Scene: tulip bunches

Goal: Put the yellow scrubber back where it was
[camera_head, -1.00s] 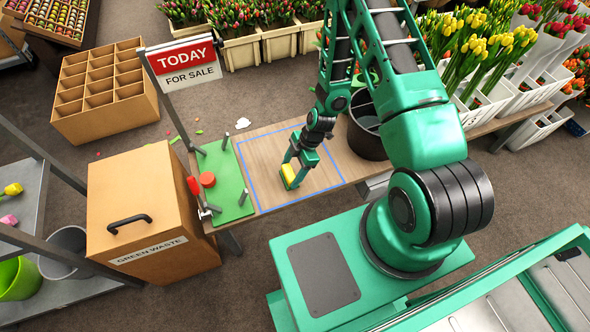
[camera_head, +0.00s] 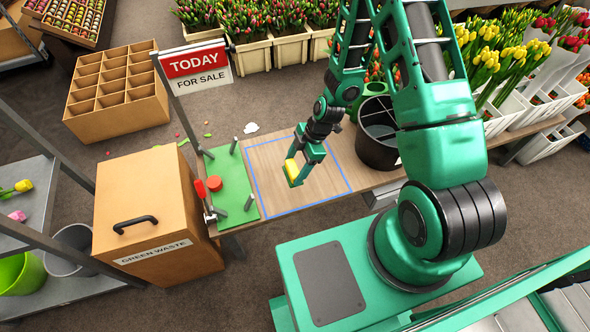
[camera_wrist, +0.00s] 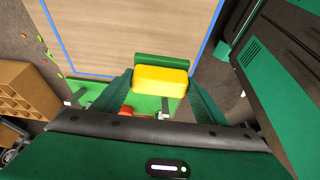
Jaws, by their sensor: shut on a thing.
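The yellow scrubber (camera_head: 291,171) is a small yellow block with a green layer along one side. My gripper (camera_head: 296,174) is shut on it above the wooden bench, over the area outlined in blue (camera_head: 327,207). In the wrist view the scrubber (camera_wrist: 160,81) sits between the two green fingers (camera_wrist: 158,98), its green strip on the far side. The bench top beneath it is bare wood inside the blue outline.
A green board (camera_head: 229,177) with metal posts and a red round piece (camera_head: 214,184) lies left of the outline. A dark bucket (camera_head: 375,148) stands to the right. The green waste box (camera_head: 150,205) stands left of the bench, and the sale sign (camera_head: 195,67) rises behind the board.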

